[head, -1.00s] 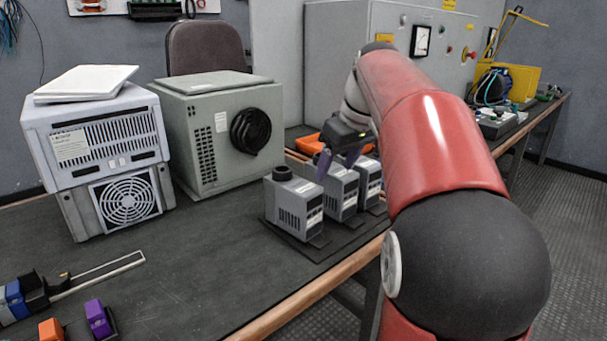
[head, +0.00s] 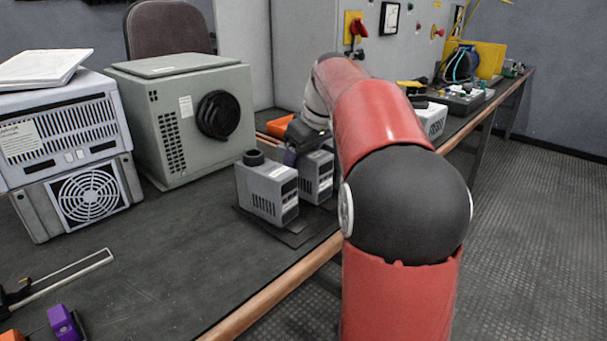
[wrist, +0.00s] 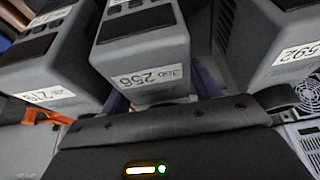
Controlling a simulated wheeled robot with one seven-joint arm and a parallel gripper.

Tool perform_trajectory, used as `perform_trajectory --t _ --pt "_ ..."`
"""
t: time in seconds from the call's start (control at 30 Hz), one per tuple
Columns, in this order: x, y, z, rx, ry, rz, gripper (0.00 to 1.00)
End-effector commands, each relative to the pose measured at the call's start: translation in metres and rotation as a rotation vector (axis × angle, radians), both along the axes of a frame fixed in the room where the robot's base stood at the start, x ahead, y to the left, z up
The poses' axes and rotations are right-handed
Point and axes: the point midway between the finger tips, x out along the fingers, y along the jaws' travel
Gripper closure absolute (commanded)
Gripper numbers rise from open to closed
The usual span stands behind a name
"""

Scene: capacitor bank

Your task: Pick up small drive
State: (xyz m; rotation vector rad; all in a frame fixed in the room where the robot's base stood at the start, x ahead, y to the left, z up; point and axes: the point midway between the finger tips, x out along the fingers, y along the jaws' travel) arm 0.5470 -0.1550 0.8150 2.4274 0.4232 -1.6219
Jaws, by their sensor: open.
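Small grey drives stand in a row on a dark mat (head: 293,236) near the table's front edge. The nearest drive (head: 266,189) has a round black cap on top. The drive beside it (head: 317,177) is partly behind my gripper (head: 302,142). My arm hides the rest of the row. In the wrist view, the middle drive (wrist: 145,55), labelled 256, sits between the purple fingers of my gripper (wrist: 160,88), which are open on either side of it. Whether they touch it I cannot tell. Other drives flank it at left (wrist: 45,60) and right (wrist: 285,45).
A large green-grey cabinet (head: 180,115) and stacked white vented units (head: 65,130) stand left of the row. An orange tray (head: 279,126) lies behind it. A vented box (head: 432,120) is farther along the table. The table's front middle is clear.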

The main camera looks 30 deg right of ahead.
Motion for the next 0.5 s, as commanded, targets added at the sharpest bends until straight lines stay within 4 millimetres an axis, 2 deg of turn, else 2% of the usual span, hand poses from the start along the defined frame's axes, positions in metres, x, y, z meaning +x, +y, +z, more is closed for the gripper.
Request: perform_trajectory --t 0.1,0.5 --pt "-0.0001 0.0001 0.0003 0.000 0.000 0.000 0.40" --pt "-0.0003 0.0000 0.0007 0.000 0.000 0.000 0.92"
